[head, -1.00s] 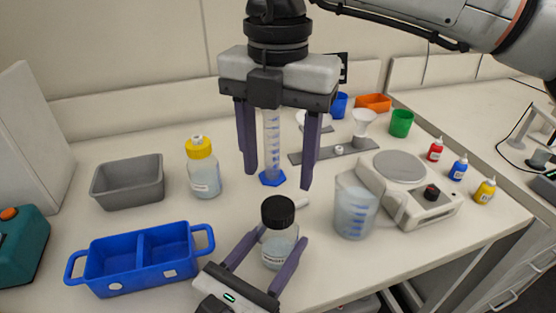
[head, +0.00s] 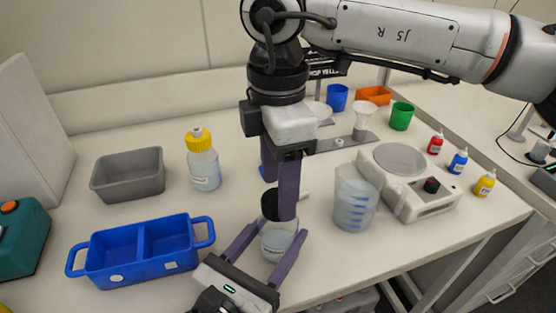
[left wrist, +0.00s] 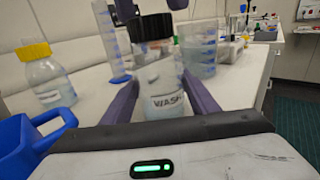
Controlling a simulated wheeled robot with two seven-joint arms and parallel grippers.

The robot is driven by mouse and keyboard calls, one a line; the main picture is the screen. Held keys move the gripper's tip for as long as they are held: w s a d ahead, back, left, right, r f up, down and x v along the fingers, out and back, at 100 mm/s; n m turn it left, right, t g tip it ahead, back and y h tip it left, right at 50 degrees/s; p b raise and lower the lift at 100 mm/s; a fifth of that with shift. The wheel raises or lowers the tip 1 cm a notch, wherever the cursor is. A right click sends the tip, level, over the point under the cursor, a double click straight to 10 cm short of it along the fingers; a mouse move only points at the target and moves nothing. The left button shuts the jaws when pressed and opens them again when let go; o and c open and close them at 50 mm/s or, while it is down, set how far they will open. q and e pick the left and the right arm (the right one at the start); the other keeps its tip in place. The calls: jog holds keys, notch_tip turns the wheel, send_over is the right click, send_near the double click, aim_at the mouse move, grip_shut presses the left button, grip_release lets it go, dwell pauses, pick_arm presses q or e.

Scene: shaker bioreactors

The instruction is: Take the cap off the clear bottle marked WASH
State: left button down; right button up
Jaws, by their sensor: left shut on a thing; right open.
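The clear bottle marked WASH (head: 277,243) stands upright near the front of the bench, its black cap (head: 269,206) still on. Its label shows in the left wrist view (left wrist: 166,103). My left gripper (head: 271,246) is shut on the bottle's body, one finger on each side. My right gripper (head: 277,203) points down from above, open and turned edge-on. Its near finger hides part of the cap in the head view. In the left wrist view its fingertips show on either side of the cap (left wrist: 150,27); I cannot tell whether they touch it.
A yellow-capped bottle (head: 203,163), grey tray (head: 128,188) and blue two-part tray (head: 122,268) stand to the left. A beaker (head: 355,205) and a balance (head: 418,205) stand to the right. A measuring cylinder (left wrist: 113,55) is behind the bottle.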

aim_at(278, 226)
jog(key=shift+f, duration=1.2)
